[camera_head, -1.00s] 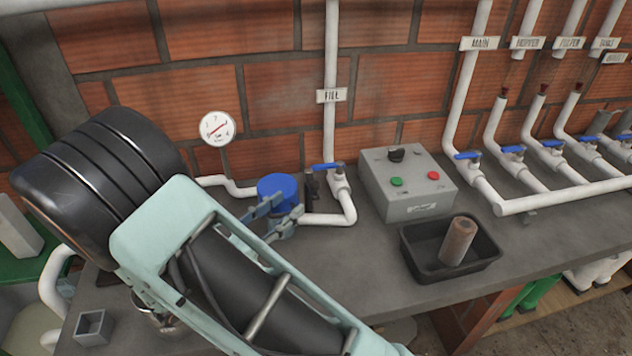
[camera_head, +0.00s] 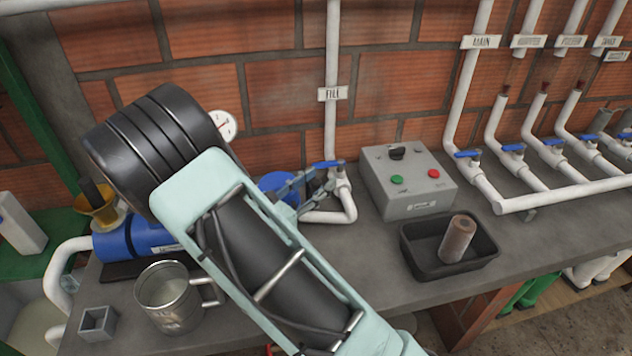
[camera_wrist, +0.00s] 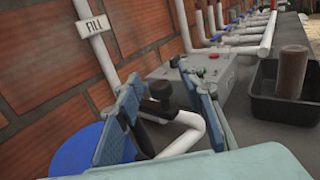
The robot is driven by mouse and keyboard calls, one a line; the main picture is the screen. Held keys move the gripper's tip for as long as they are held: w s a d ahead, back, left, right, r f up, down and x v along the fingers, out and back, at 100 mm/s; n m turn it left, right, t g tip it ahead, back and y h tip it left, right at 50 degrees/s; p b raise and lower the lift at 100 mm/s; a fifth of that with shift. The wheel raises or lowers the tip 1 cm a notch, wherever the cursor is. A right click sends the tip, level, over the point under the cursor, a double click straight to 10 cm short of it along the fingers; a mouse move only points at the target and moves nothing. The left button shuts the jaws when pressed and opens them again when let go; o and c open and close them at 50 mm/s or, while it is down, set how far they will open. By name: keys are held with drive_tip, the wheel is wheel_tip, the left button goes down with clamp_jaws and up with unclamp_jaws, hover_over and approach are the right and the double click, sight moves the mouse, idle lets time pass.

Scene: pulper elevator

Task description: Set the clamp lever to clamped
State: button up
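A black lever with a round knob (camera_wrist: 160,92) stands beside the white pipe in the wrist view; I take it for the clamp lever. Its base is partly hidden, and in the head view it is behind my gripper. My gripper (camera_head: 308,190) is open, and in the wrist view its two blue-grey fingers (camera_wrist: 160,78) are on either side of the lever with gaps showing. A blue round cap (camera_head: 274,184) is behind my gripper, left of the lever; it also shows in the wrist view (camera_wrist: 80,155).
The fill pipe (camera_head: 331,100) with a blue-handled valve (camera_head: 325,165) rises close behind my gripper. A grey control box (camera_head: 408,190) and black tray (camera_head: 412,262) stand right. A metal mug (camera_head: 170,300) and blue motor (camera_head: 130,242) are left. More valves line the right.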

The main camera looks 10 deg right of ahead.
clamp_jaws()
